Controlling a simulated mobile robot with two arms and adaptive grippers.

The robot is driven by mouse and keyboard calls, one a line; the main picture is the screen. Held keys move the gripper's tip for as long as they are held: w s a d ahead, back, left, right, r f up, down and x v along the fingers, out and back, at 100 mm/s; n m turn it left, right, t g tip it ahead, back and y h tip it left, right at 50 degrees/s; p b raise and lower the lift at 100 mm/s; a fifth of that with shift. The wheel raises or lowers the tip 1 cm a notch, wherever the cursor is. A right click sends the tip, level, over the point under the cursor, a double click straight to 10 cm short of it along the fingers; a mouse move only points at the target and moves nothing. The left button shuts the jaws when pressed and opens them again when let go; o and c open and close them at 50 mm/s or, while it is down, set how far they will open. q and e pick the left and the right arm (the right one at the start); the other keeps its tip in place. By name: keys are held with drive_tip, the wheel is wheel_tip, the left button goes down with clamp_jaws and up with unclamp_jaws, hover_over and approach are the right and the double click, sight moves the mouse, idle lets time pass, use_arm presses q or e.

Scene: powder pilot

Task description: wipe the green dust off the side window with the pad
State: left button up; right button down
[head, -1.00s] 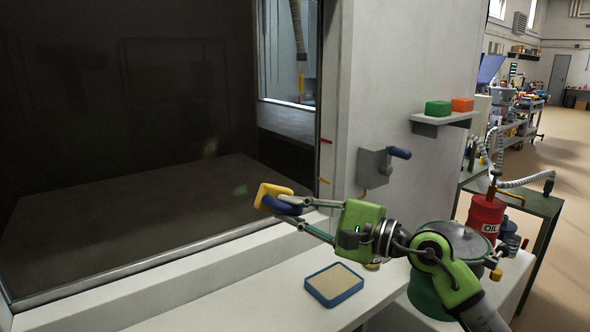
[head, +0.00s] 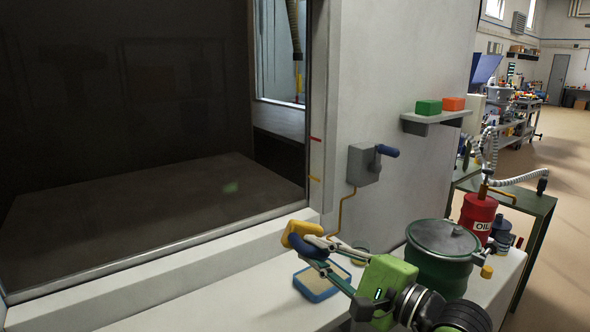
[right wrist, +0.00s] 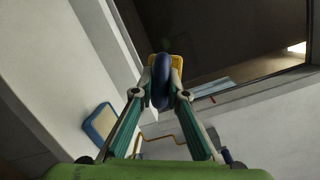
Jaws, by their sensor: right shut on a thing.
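A small faint green dust patch (head: 230,187) shows on the large dark window pane (head: 120,120) in the head view, low and toward its right side. I cannot tell which face of the glass it lies on. My right gripper (head: 318,252) is shut on the blue handle of the yellow pad (head: 299,233). It holds the pad near the ledge, below and right of the patch, apart from the glass. In the right wrist view the blue handle hides much of the yellow pad (right wrist: 178,66). My left gripper is not in view.
A blue-rimmed tan tray (head: 321,297) lies on the white ledge (head: 240,300) beside the pad. A wall box with a blue handle (head: 386,151), a green drum (head: 440,270) and a red oil can (head: 477,215) stand to the right. A shelf (head: 432,119) holds green and orange blocks.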

drive_tip(key=s+d+f+m+t+h, duration=0.3)
drive_tip(key=s+d+f+h, duration=0.3)
drive_tip(key=s, duration=0.3)
drive_tip(key=s+d+f+m+t+h, duration=0.2)
drive_tip(key=s+d+f+m+h, duration=0.3)
drive_tip(key=s, duration=0.5)
drive_tip(key=shift+s+d+f+m+t+h, duration=0.2)
drive_tip(key=shift+d+f+m+t+h, duration=0.35)
drive_tip(key=shift+d+f, duration=1)
drive_tip(key=shift+f+h, duration=0.25)
drive_tip(key=shift+f, duration=0.05)
drive_tip(key=shift+f, duration=0.1)
drive_tip(key=f, duration=0.1)
drive_tip(key=d+f, duration=0.1)
drive_tip(key=f, duration=0.1)
drive_tip(key=shift+g, duration=0.25)
